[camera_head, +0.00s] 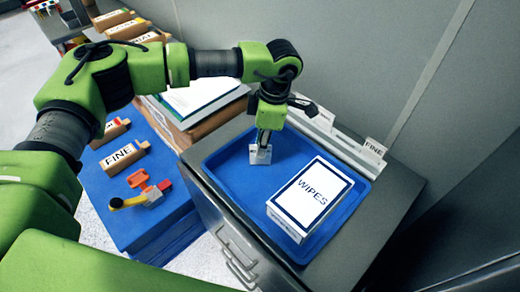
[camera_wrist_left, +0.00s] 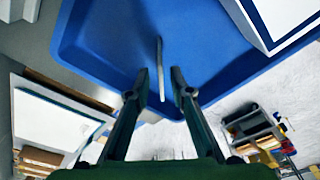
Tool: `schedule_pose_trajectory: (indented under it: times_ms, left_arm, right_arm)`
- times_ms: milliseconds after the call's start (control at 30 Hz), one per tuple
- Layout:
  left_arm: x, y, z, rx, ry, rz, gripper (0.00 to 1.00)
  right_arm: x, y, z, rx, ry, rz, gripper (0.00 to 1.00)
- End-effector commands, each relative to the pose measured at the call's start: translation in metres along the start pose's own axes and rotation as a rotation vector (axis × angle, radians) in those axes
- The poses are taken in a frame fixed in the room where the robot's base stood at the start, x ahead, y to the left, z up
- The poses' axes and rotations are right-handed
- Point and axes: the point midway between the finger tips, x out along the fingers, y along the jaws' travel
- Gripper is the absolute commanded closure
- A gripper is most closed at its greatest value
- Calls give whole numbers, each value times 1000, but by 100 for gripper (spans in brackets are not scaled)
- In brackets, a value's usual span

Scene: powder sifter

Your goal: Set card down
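A small whitish card (camera_head: 260,154) is upright at the left part of the blue tray (camera_head: 226,161), below my left gripper (camera_head: 264,138). In the left wrist view the card (camera_wrist_left: 160,62) shows edge-on as a thin pale strip between the two fingers of the left gripper (camera_wrist_left: 160,85). The fingers are apart, with a visible gap on each side of the card. I cannot tell whether its lower edge touches the tray floor. My right gripper is not in view.
A white WIPES box (camera_head: 310,195) fills the tray's right part. A rack with white dividers and a FINE label (camera_head: 374,147) stands behind the tray. Left are a blue surface (camera_head: 118,222) with a FINE block (camera_head: 125,155) and a yellow-orange tool (camera_head: 137,198).

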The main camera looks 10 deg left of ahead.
Motion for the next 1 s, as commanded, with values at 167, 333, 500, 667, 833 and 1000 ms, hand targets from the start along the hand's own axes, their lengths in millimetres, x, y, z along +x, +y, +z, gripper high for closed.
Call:
schedule_pose_trajectory:
  times_ms: [167, 333, 500, 667, 833, 1000]
  left_arm:
    - [-39, 1, 1, 2, -1, 6, 79]
    - [-72, 0, 1, 0, 0, 3, 79]
    - [-92, 0, 1, 0, 0, 2, 79]
    - [-98, -1, 0, 1, 2, 0, 79]
    - [-98, 0, 0, 1, 2, 0, 79]
    - [-97, 0, 0, 1, 2, 0, 79]
  right_arm:
    - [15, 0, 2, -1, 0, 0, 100]
    - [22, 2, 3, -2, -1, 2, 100]
    - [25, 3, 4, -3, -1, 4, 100]
    - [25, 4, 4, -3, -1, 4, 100]
    - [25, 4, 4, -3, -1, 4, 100]
    - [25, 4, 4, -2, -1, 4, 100]
